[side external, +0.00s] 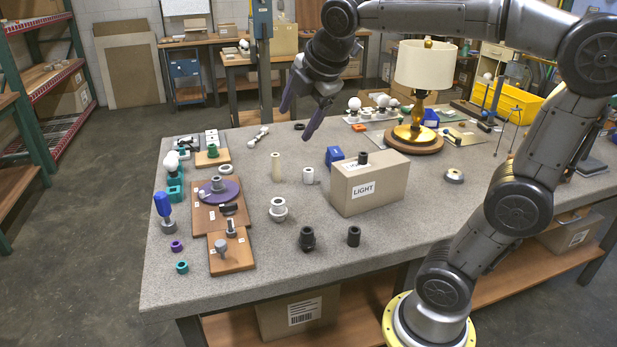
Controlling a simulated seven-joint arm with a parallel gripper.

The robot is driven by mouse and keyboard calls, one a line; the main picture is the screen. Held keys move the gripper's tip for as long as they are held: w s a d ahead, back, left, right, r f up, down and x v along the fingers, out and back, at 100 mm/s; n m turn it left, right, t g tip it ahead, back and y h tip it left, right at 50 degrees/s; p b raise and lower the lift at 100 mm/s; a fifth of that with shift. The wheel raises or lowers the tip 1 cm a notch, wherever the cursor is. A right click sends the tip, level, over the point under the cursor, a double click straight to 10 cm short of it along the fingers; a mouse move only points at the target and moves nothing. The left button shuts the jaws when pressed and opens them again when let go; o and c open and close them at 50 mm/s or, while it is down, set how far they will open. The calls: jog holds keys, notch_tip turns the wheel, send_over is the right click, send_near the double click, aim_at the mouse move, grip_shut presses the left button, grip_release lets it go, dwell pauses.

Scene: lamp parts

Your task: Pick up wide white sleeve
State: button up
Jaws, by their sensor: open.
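Two white hollow parts stand on the grey table (220,283). A short plain white cylinder (308,176) stands near the table's middle, and a wider white flanged part (278,210) stands nearer the front. I cannot tell for sure which one is the wide white sleeve. A taller, narrow cream tube (276,167) stands left of the short cylinder. My gripper (299,114) is open and empty, with its purple fingers pointing down. It hangs in the air above the table's back part, apart from all these parts.
A cardboard box marked LIGHT (369,191) stands right of the white parts, with a dark ring on top. Two black sleeves (307,239) (354,236) stand in front. Wooden boards with parts (207,219) lie left. A lamp (424,66) stands behind right.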

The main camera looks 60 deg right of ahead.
jog(key=w+d+f+n+g+h, duration=0.1)
jog(key=w+d+f+n, duration=0.15)
jog(key=w+d, duration=0.7)
jog(key=n+g, duration=0.1)
jog(key=g, duration=0.4)
send_over(308, 170)
jog(key=a, duration=0.3)
jog(key=f, duration=2.5)
jog(key=shift+s+d+f, duration=0.1)
jog(key=shift+d+f, duration=0.1)
jog(key=shift+d, duration=0.05)
jog(key=shift+d+x, duration=0.15)
jog(key=shift+x, duration=1.4)
jog(key=shift+d+x, duration=0.15)
jog(key=shift+x, duration=1.4)
jog(key=shift+r, duration=0.15)
grip_shut()
